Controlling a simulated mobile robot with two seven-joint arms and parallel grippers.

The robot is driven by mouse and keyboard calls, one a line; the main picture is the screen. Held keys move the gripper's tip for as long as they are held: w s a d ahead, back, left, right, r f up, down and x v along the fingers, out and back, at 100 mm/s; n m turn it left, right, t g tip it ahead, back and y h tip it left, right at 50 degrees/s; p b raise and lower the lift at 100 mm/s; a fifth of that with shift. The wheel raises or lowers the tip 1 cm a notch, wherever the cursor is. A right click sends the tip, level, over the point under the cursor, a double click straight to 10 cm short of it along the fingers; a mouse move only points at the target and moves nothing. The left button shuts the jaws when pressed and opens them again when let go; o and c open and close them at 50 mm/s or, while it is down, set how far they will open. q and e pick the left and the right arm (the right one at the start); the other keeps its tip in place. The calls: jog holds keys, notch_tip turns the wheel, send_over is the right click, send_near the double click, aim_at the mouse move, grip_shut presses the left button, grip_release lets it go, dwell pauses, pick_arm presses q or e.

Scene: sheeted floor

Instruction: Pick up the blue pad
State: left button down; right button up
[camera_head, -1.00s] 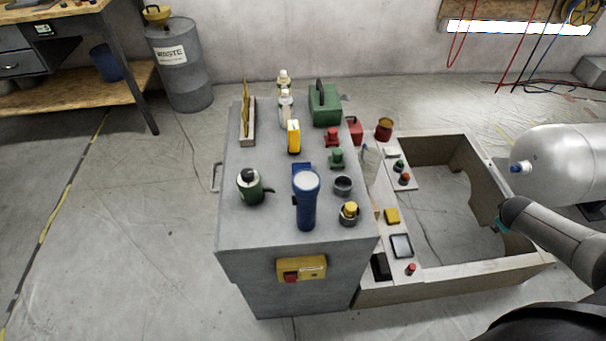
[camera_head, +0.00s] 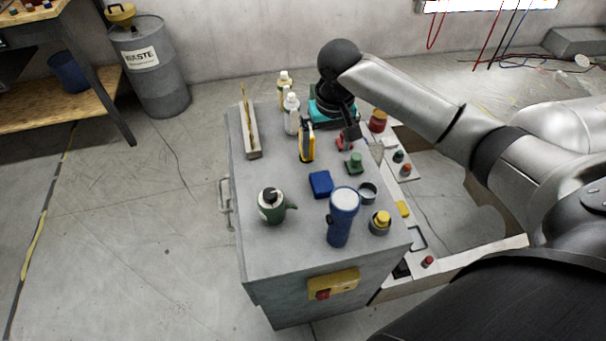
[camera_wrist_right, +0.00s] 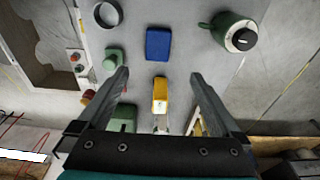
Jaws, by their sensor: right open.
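The blue pad (camera_head: 321,185) is a small, dark blue block lying flat on the grey cabinet top, just behind the blue flashlight (camera_head: 341,220). In the right wrist view the pad (camera_wrist_right: 158,43) lies ahead of the fingertips, roughly centred between them, with nothing over it. My right gripper (camera_head: 329,132) is above the back part of the cabinet top, behind the pad and apart from it. Its two fingers are spread wide and empty in the wrist view (camera_wrist_right: 158,75). My left gripper is not in view.
A yellow device (camera_head: 306,143) stands behind the pad, below my right gripper. White bottles (camera_head: 291,114) stand farther back.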

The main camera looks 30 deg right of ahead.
jog(key=b, duration=0.2)
send_near(323, 181)
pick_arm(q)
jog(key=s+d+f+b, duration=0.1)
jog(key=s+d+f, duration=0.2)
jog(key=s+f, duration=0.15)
pick_arm(e)
notch_tip(323, 181, down, 3)
jog(key=shift+a+f, duration=0.1)
jog(key=shift+a, duration=0.05)
jog(key=shift+w+f, duration=0.1)
jog(key=shift+f, duration=0.25)
jog(key=f+b, duration=0.2)
jog(key=f, duration=0.2)
jog(key=shift+w+d+f+b, duration=0.2)
jog(key=shift+w+f+b, duration=0.2)
jog(key=c, duration=0.8)
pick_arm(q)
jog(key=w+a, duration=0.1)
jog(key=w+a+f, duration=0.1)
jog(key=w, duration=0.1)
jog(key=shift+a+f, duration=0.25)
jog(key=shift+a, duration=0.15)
pick_arm(e)
jog(key=c, duration=0.6)
